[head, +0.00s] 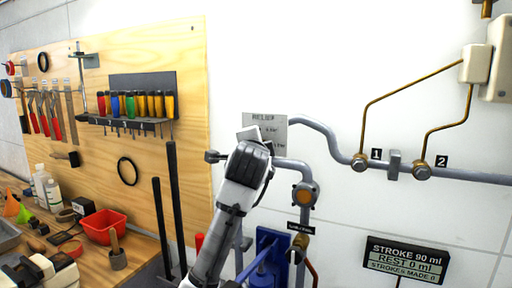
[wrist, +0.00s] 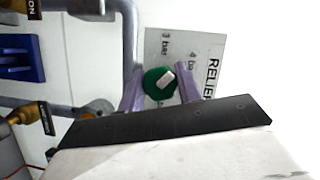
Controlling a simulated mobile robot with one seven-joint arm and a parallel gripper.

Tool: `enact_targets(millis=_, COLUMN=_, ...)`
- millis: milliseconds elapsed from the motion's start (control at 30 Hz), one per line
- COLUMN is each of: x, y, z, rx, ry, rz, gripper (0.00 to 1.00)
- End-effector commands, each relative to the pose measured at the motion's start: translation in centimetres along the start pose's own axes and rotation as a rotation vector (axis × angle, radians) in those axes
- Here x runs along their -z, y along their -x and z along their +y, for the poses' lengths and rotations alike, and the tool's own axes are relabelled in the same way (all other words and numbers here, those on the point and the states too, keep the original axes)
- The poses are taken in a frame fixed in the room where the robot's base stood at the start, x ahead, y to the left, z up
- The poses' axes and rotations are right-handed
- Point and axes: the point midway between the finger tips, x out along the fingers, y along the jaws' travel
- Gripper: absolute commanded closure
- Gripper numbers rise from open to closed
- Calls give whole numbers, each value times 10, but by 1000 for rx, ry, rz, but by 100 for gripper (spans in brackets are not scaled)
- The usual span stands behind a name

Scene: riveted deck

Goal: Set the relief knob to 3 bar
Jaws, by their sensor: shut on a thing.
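The relief knob (wrist: 153,92) is a green round knob with a short white pointer (wrist: 167,78), seen in the wrist view. The pointer slants up and to the right in that picture, roughly toward the "4 bar" mark (wrist: 192,57) rather than the "3 bar" mark (wrist: 165,43). My gripper (wrist: 162,86) has its two purple fingers on either side of the knob, shut on it. The grey RELIEF plate (wrist: 208,45) lies behind; it also shows in the head view (head: 279,127), where my wrist hides the knob.
Grey pipes (head: 318,128) run beside and below the plate. A round orange-centred fitting (head: 305,195) and a blue part (head: 268,248) sit lower down. A stroke display (head: 406,259) reads "REST 0 ml". A wooden tool board (head: 100,60) stands at left.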

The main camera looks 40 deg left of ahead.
Motion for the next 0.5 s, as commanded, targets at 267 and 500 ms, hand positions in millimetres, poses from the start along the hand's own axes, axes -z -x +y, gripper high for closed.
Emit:
enact_targets(millis=267, x=2, y=0, z=-1, rx=-99, ry=245, rz=3, gripper=89)
enact_targets(millis=500, x=1, y=0, z=-1, rx=-176, ry=431, rz=3, gripper=89)
